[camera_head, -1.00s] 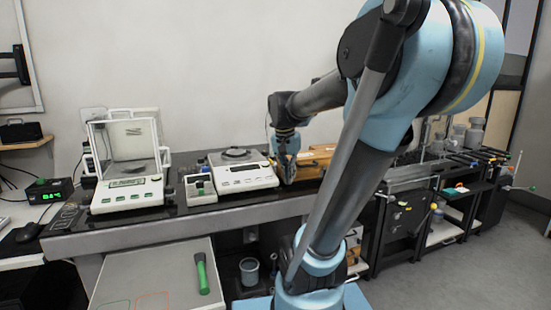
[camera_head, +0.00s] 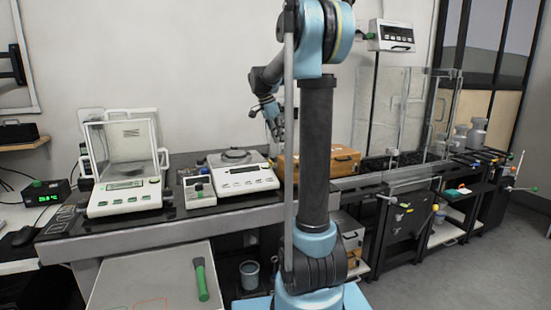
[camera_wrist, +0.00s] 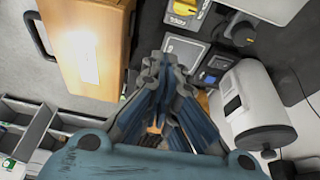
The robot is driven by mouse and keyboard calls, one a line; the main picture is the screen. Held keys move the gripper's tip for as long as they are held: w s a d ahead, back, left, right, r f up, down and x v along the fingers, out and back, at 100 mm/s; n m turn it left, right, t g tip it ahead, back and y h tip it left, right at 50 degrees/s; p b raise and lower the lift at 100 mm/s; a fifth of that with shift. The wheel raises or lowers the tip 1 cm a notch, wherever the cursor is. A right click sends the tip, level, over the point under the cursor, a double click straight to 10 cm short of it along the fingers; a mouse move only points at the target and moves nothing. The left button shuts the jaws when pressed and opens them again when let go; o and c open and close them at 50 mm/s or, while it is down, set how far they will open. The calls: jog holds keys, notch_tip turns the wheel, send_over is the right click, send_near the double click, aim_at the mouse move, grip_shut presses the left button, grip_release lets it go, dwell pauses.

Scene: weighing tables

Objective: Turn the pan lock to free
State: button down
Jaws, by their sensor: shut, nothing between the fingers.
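My gripper (camera_head: 279,137) hangs above the wooden case, just right of the middle balance, with its fingers pointing down. In the wrist view my gripper (camera_wrist: 166,70) is shut and empty. The middle balance (camera_head: 248,180) is white with a round pan (camera_head: 236,156) on top; a small yellow spot shows at its right side. The left balance (camera_head: 124,197) has a clear draft shield. In the wrist view a black round knob (camera_wrist: 239,29) and a yellow part (camera_wrist: 184,8) lie beyond my fingertips. I cannot tell which part is the pan lock.
The wooden case (camera_head: 333,163) stands right of the middle balance and also shows in the wrist view (camera_wrist: 88,48). A white rounded device (camera_wrist: 252,100) is close right of my fingers there. A clear enclosure (camera_head: 405,115) stands further right. A green-handled tool (camera_head: 202,280) lies on the lower tray.

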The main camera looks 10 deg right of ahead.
jog(key=x, duration=0.6)
jog(key=w+x, duration=0.1)
jog(key=x, duration=0.2)
jog(key=shift+w+d+f, duration=0.1)
jog(key=shift+s+a+f, duration=0.1)
jog(key=shift+a+f, duration=0.1)
jog(key=shift+a, duration=0.4)
jog(key=shift+s+a+f, duration=0.15)
jog(key=shift+a, duration=0.45)
jog(key=shift+s+a, duration=0.1)
jog(key=shift+a, duration=0.55)
